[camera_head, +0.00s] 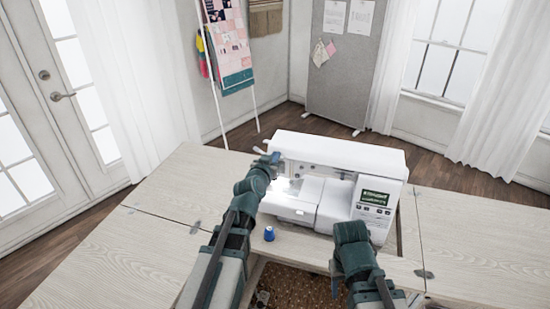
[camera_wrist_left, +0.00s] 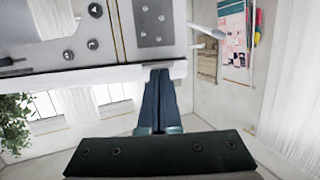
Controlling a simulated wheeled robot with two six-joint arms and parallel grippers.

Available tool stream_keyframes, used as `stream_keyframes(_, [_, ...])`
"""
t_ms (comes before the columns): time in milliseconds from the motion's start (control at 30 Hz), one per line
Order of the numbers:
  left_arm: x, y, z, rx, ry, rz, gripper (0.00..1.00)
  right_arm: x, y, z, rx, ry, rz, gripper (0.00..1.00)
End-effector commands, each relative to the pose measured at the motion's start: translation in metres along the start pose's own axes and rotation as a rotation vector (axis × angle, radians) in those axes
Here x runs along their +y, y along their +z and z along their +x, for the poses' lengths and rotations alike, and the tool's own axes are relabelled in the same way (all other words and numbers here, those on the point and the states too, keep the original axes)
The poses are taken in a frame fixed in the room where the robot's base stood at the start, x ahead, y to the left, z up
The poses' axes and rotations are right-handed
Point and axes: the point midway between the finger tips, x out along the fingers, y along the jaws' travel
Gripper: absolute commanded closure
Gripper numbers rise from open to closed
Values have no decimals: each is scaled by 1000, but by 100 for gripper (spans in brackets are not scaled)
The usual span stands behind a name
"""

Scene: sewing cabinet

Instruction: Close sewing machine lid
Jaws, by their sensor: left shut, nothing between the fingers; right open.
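The white sewing machine (camera_head: 320,198) stands on the wooden cabinet with its green display lit. Its long white lid (camera_head: 345,152) lies along the top; I cannot tell whether it is fully down. My left gripper (camera_head: 271,158) is at the lid's left end, shut and empty. In the left wrist view the shut fingers (camera_wrist_left: 160,74) point at a white edge of the machine (camera_wrist_left: 90,78); contact cannot be told. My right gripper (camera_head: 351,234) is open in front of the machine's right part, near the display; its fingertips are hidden.
A blue thread spool (camera_head: 269,233) stands on the cabinet top in front of the machine. Wooden leaves extend left (camera_head: 165,205) and right (camera_head: 475,235), both largely clear. A quilt rack (camera_head: 230,50) and a grey pinboard (camera_head: 343,65) stand behind.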

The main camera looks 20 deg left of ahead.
Motion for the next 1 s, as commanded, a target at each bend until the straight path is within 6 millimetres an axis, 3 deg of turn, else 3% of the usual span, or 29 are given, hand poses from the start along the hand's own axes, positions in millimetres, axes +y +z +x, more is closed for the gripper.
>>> stream_keyframes(33, [0, 10, 1, -10, 5, 2, 100, -1, 0, 7, 0, 0, 0, 50])
stream_keyframes(300, [1, 19, 2, -13, 6, 3, 100, -2, -1, 16, 0, 0, 0, 50])
stream_keyframes(1000, [2, 15, 1, -13, 6, 3, 100, -1, -1, 12, 0, 0, 0, 50])
